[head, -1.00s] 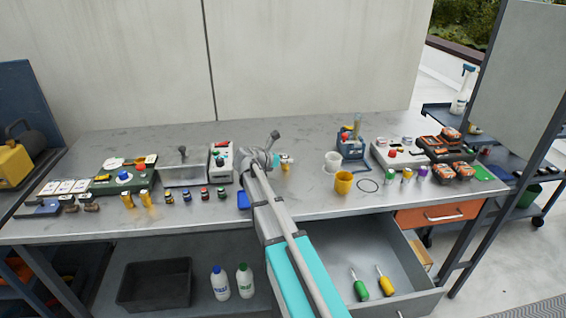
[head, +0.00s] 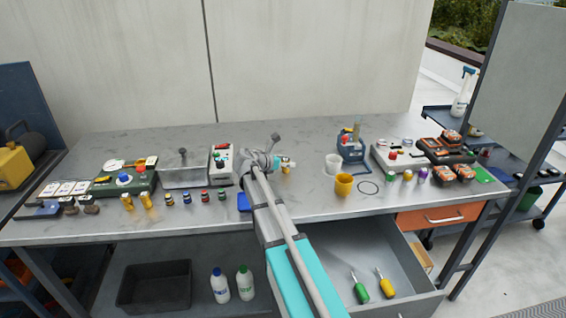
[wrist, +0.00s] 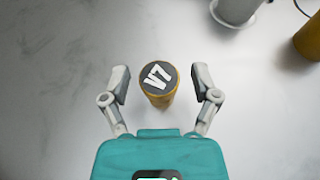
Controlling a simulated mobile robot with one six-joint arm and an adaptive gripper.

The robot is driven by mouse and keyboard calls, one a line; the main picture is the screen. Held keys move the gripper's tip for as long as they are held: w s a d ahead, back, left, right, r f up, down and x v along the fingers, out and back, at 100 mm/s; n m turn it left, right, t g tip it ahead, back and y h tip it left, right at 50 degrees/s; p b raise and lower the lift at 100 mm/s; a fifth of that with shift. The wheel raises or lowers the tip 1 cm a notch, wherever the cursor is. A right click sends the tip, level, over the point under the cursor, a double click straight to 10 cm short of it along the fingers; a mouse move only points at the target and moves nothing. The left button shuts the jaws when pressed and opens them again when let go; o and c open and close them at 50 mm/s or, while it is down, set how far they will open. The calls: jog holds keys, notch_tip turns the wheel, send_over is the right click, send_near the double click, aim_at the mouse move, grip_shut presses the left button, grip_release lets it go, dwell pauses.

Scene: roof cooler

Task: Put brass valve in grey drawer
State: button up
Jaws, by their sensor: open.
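A brass-coloured cylinder with a dark top marked V7 (wrist: 159,78), which looks like the brass valve, stands upright on the bench in the wrist view. My gripper (wrist: 161,94) is open, with one finger on each side of it and a gap showing on both sides. In the head view my gripper (head: 286,164) is low over the middle of the bench, and my arm hides much around it. The grey drawer (head: 415,301) under the bench is pulled open, with a green screwdriver (head: 360,291) and a yellow one (head: 385,287) inside.
A yellow cup (head: 344,185) and a white cup (head: 333,164) stand right of my gripper. A white control box (head: 222,166) and a blue block (head: 244,201) are close on the left. An orange drawer (head: 440,215) is shut right of the grey one. The bench's back is clear.

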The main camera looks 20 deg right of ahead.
jog(key=shift+r, duration=0.15)
jog(key=shift+a+r, duration=0.1)
jog(key=shift+a, duration=0.1)
jog(key=p+v, duration=0.4)
jog(key=v, duration=0.5)
jog(key=shift+s+a+r, duration=0.15)
jog(key=shift+a+r, duration=0.05)
jog(key=shift+a, duration=0.05)
jog(key=shift+p+v, duration=0.4)
jog(key=shift+v, duration=0.55)
jog(key=shift+f, duration=0.1)
